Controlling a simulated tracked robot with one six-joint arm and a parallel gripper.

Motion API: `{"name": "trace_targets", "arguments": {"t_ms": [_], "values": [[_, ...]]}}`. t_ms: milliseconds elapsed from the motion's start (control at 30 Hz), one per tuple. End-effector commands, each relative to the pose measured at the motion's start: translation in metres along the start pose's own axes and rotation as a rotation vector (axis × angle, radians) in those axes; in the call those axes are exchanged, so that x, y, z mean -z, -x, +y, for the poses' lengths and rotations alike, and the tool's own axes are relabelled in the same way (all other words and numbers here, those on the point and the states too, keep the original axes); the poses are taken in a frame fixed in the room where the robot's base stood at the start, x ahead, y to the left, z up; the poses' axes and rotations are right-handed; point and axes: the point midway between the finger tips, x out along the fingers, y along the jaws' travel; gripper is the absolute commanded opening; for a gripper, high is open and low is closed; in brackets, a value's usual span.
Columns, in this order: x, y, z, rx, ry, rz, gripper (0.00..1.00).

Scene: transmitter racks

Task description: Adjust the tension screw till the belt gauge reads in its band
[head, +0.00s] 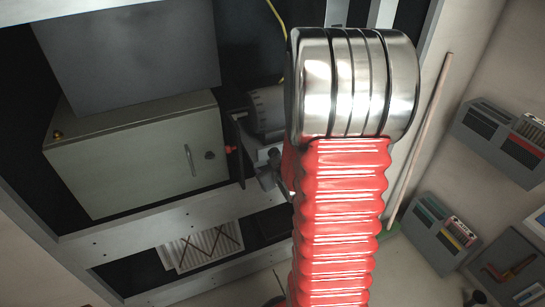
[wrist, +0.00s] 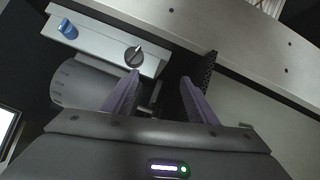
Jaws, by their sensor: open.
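My gripper (wrist: 160,79) is open in the wrist view, with two purple fingers apart and nothing held. A small grey rod-like part (wrist: 155,95) shows between the fingers; I cannot tell whether it is the tension screw. A ribbed grey motor (wrist: 78,88) lies left of the fingers and also shows in the head view (head: 266,112). A black perforated guard (wrist: 208,72) stands near the right fingertip. I cannot make out the belt or its gauge in either view. In the head view my arm hides my gripper and part of the motor area.
A light panel (wrist: 100,48) with a black pointer knob (wrist: 134,55) and a blue knob (wrist: 67,28) is close beyond the left finger. A grey-green cabinet (head: 135,155) stands left of the motor. Wall bins (head: 440,233) hang at the right. A rack rail (head: 150,222) crosses below.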

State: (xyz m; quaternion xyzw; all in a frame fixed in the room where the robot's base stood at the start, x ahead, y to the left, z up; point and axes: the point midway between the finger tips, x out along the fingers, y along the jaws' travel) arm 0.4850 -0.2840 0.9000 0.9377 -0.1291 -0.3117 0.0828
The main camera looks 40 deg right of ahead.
Motion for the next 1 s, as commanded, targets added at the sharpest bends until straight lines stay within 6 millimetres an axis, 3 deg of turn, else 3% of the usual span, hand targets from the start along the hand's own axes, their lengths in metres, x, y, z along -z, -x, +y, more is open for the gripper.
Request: {"name": "trace_targets", "arguments": {"t_ms": [300, 600, 733, 1000], "values": [[-0.059, -0.027, 0.023, 0.011, -0.064, 0.111, 0.53], [-0.107, -0.029, 0.034, 0.015, -0.16, 0.265, 0.53], [-0.115, -0.021, 0.038, 0.009, -0.207, 0.378, 0.53], [-0.104, 0.003, 0.045, -0.009, -0.254, 0.58, 0.53]]}}
